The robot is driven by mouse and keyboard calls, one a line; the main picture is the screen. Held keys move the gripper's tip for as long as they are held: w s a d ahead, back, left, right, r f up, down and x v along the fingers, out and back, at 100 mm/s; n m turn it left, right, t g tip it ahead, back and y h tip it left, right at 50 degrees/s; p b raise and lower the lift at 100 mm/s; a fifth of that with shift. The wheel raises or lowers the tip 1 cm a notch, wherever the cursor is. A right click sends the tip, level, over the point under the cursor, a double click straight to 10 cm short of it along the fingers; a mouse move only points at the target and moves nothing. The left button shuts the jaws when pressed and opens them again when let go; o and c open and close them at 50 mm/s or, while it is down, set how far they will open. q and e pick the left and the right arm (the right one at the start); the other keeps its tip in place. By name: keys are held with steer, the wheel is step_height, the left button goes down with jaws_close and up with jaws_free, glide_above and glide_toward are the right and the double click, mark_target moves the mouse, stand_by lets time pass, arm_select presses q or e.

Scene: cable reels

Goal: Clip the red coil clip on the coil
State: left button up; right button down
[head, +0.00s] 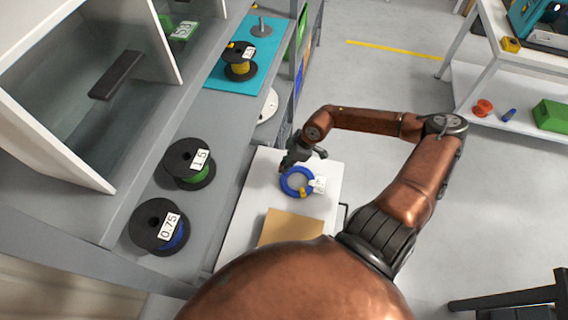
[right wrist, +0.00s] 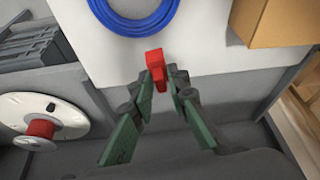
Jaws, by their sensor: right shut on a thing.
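The red coil clip (right wrist: 156,68) is between the fingertips of my right gripper (right wrist: 164,78) in the right wrist view. The gripper is shut on it. The blue coil (right wrist: 140,22) lies on the white table top just ahead of the clip, and the clip looks apart from it. In the head view the blue coil (head: 284,184) lies flat with a white tag and a small yellow piece on it. My right gripper (head: 288,163) is at the coil's upper left there, and the clip cannot be made out. My left gripper is not in view.
A cardboard box (head: 290,227) stands on the white table (head: 237,222) near the coil. Reels with green (head: 189,163) and blue cable (head: 158,227) stand on the grey bench to the left. A white reel with a red core (right wrist: 40,125) shows below the table edge.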

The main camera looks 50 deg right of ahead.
steer(key=f+n, duration=0.1)
steer(key=n, duration=0.1)
steer(key=f+n+y, duration=0.1)
steer(key=shift+s+n+g+p, duration=0.3)
steer(key=shift+s+n+g, duration=0.05)
steer(key=shift+n+g, duration=0.05)
steer(key=s+f+n+g, duration=0.1)
steer(key=f+n, duration=0.1)
steer(key=n, duration=0.1)
steer(key=b, duration=0.4)
glide_above(285, 187)
steer(key=d, duration=0.1)
steer(key=shift+f, duration=2.1)
arm_select(q)
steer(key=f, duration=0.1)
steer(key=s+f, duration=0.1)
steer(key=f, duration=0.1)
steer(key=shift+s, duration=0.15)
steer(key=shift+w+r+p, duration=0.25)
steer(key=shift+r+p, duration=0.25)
steer(key=shift+p, duration=0.1)
arm_select(e)
steer(key=shift+f+y, duration=0.2)
steer(key=shift+y, duration=0.1)
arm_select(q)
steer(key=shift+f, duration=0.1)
arm_select(e)
steer(key=shift+f, duration=1.1)
steer(key=shift+s+f, duration=0.2)
